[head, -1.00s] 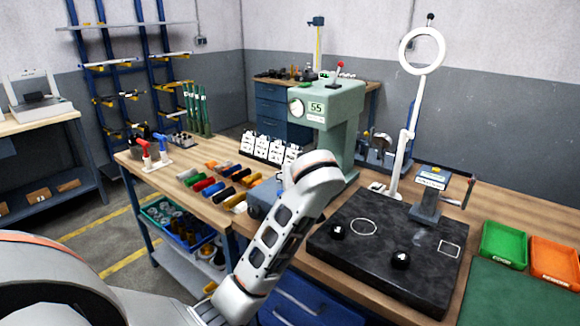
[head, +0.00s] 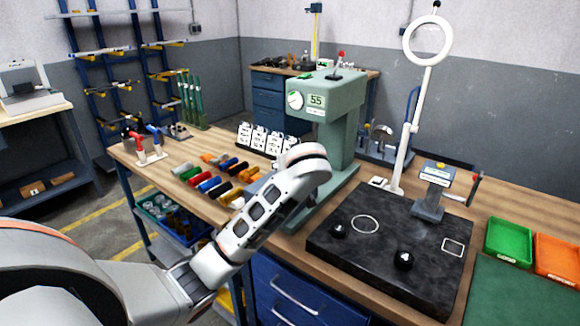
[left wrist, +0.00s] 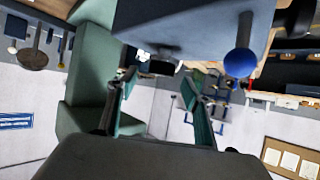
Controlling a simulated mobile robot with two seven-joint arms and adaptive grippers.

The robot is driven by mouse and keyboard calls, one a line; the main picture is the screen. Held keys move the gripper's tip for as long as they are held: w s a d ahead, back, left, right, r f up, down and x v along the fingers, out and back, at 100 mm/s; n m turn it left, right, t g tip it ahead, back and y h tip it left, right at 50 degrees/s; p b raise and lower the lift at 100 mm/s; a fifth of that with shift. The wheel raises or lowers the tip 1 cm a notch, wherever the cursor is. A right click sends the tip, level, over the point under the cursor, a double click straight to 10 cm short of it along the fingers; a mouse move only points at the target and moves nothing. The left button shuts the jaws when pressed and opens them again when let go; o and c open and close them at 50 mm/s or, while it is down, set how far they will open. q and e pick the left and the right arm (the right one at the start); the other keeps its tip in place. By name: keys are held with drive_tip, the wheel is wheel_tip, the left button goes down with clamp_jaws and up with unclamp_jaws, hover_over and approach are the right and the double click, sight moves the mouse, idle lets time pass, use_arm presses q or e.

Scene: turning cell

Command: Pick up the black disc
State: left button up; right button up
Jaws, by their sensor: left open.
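I cannot make out a black disc for certain in either view. In the left wrist view a small dark piece (left wrist: 162,68) shows between my open left gripper's fingertips (left wrist: 159,82), under a blue-grey block (left wrist: 185,28); I cannot tell whether it is the disc, and the gripper is not shut on it. In the head view my left arm reaches toward the green tester (head: 338,100), and its gripper is hidden behind my own arm. My right gripper is not in view.
The green tester's column (left wrist: 85,85) and a blue ball knob (left wrist: 240,63) are close to the left gripper. Coloured cylinders (head: 210,184) lie left of the arm. A ring lamp (head: 427,40), a small press (head: 432,190) and green and orange trays (head: 508,242) (head: 557,262) stand right.

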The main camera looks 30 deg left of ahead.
use_arm(q)
drive_tip(key=shift+x, duration=1.15)
clamp_jaws()
drive_tip(key=shift+r, duration=0.1)
wheel_tip(320, 180, up, 20)
drive_tip(key=shift+b, duration=0.35)
